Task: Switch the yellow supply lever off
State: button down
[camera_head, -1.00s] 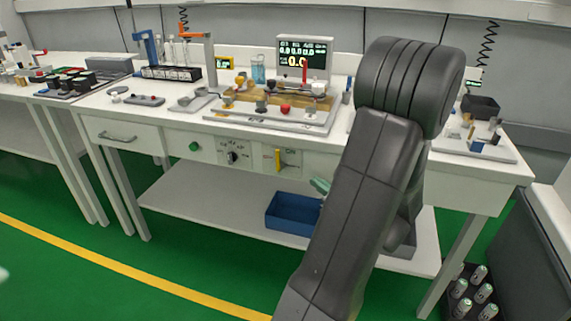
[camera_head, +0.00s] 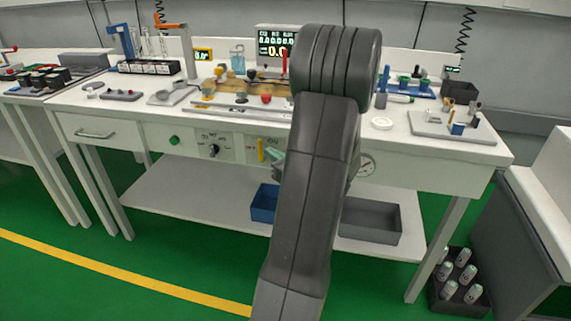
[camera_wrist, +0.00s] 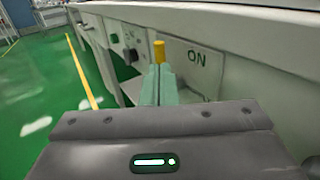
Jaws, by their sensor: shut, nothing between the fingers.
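The yellow supply lever (camera_head: 261,150) stands upright on the front panel of the white bench, left of the ON marking. In the wrist view the lever (camera_wrist: 159,52) shows its yellow end just beyond my fingertips, with the ON label to its right. My gripper (camera_wrist: 157,73) has pale green fingers, shut together with nothing between them. In the head view my gripper (camera_head: 277,157) is just right of the lever, partly hidden by my arm. I cannot tell whether the fingers touch the lever. The fingers hide the lever's lower part in the wrist view.
A black rotary knob (camera_head: 214,150) and a green button (camera_head: 174,140) sit left of the lever on the same panel. A round gauge (camera_head: 366,165) is to the right. The bench edge overhangs the panel. A blue bin (camera_head: 263,204) and grey bin (camera_head: 371,220) stand on the lower shelf.

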jog(key=shift+x, duration=1.1)
jog(key=shift+r, duration=0.1)
